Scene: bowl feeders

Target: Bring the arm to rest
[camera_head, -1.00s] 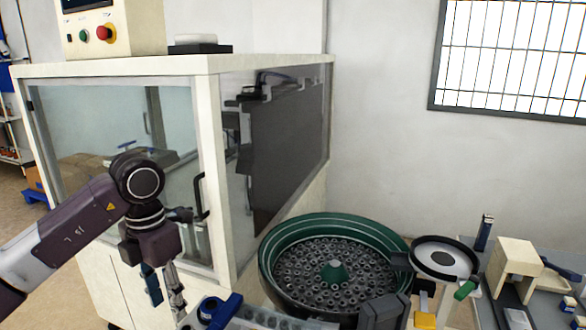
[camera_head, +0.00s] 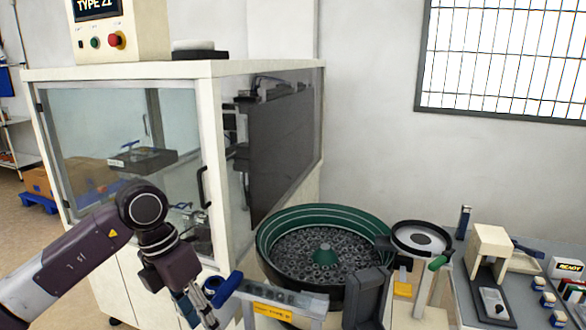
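My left arm comes in from the lower left, in front of the glass-fronted machine cabinet (camera_head: 213,170). My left gripper (camera_head: 198,312) points downward at the bottom of the view, left of the green bowl feeder (camera_head: 325,215). Its fingertips are near the lower picture edge, close to a blue part (camera_head: 228,289) at the end of the feeder's track. I cannot tell how far apart the fingers are or whether anything is between them. My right gripper is not in view.
The bowl feeder holds many small dark parts. A smaller round feeder (camera_head: 420,238) stands to its right. A grey table (camera_head: 467,302) at the right carries a cream press-like device (camera_head: 490,245) and several small boxes. Open floor shows at the far left.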

